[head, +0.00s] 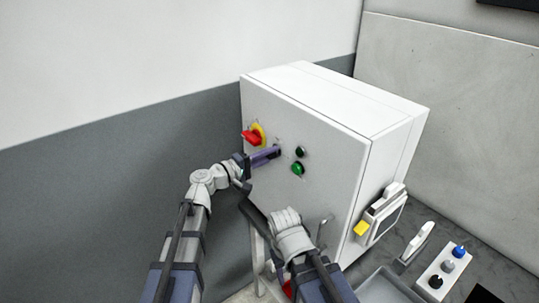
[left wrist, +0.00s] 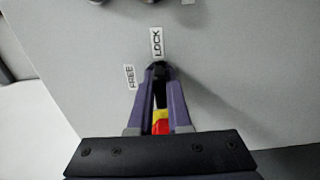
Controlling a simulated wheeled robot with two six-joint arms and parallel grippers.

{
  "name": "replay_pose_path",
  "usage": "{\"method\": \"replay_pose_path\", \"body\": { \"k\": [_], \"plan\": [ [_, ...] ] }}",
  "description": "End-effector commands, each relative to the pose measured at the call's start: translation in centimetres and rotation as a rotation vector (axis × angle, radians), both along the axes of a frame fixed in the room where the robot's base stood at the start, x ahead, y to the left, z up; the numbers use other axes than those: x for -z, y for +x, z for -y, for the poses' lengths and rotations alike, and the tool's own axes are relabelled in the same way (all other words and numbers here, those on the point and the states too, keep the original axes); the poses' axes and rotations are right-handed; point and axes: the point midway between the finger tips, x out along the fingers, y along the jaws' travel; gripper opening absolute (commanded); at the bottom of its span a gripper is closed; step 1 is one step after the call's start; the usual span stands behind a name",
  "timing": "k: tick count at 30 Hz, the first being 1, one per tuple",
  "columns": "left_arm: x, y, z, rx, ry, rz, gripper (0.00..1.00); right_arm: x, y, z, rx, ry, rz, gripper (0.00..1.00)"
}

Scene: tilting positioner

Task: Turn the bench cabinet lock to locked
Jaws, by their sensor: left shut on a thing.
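The white bench cabinet (head: 305,180) stands with its front door facing me. My left gripper (head: 276,152) reaches the door with its purple fingers, between the red switch and the green button. In the left wrist view the fingertips (left wrist: 161,72) are shut on the small dark cabinet lock (left wrist: 160,67), which they mostly hide. The LOCK label (left wrist: 156,42) is straight above the fingertips and the FREE label (left wrist: 129,77) is to their left. The lock's exact angle is hard to tell. My right gripper (head: 254,214) is low before the door; its fingers are not clear.
A red switch on a yellow plate (head: 254,135) is left of the lock; black (head: 300,151) and green (head: 298,168) buttons are to its right. A handle (head: 323,231) is lower on the door. A yellow-tabbed box (head: 383,215) and a knob box (head: 443,272) are at right.

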Motion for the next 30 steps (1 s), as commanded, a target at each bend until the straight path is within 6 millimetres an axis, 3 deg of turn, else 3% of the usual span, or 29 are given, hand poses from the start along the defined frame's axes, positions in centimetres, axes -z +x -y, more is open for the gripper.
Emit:
{"method": "replay_pose_path", "body": {
  "k": [16,17,24,30],
  "plan": [
    [0.12,-0.11,0.02,0.001,0.017,0.018,0.0,0.05,0.0,0.01,0.0,0.0,0.0,0.5],
    [0.12,-0.11,0.02,0.001,0.017,0.017,0.18,0.05,0.0,0.01,0.0,0.0,0.0,0.5],
    [0.08,-0.07,0.01,0.001,0.015,0.017,0.45,0.03,0.0,0.0,0.0,0.0,0.0,0.5],
    [0.05,-0.04,0.0,0.0,0.013,0.016,0.46,0.02,0.0,0.0,0.0,0.0,0.0,0.5]
  ]
}}
